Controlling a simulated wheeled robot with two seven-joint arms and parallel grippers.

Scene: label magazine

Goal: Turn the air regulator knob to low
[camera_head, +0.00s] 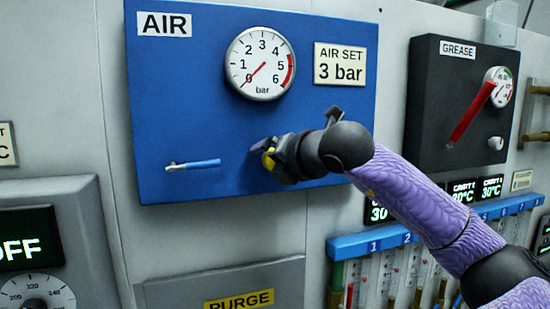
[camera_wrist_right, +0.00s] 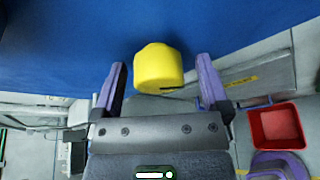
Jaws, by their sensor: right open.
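The air regulator knob (camera_wrist_right: 158,67) is yellow and sits on the blue AIR panel. In the right wrist view it stands between the two purple fingers of my right gripper (camera_wrist_right: 160,85), with a gap on each side. In the head view my right gripper (camera_head: 264,150) is at the knob and covers most of it; a bit of yellow (camera_head: 268,158) shows there. The gauge (camera_head: 261,63) above has its red needle near 0 bar. A plate (camera_head: 340,64) reads "AIR SET 3 bar". My left gripper is not in view.
A lever with a blue handle (camera_head: 193,165) is on the panel's lower left. A black GREASE box (camera_head: 430,110) with a red lever stands to the right. A PURGE panel (camera_head: 180,290) is below. A red bin (camera_wrist_right: 276,127) shows in the wrist view.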

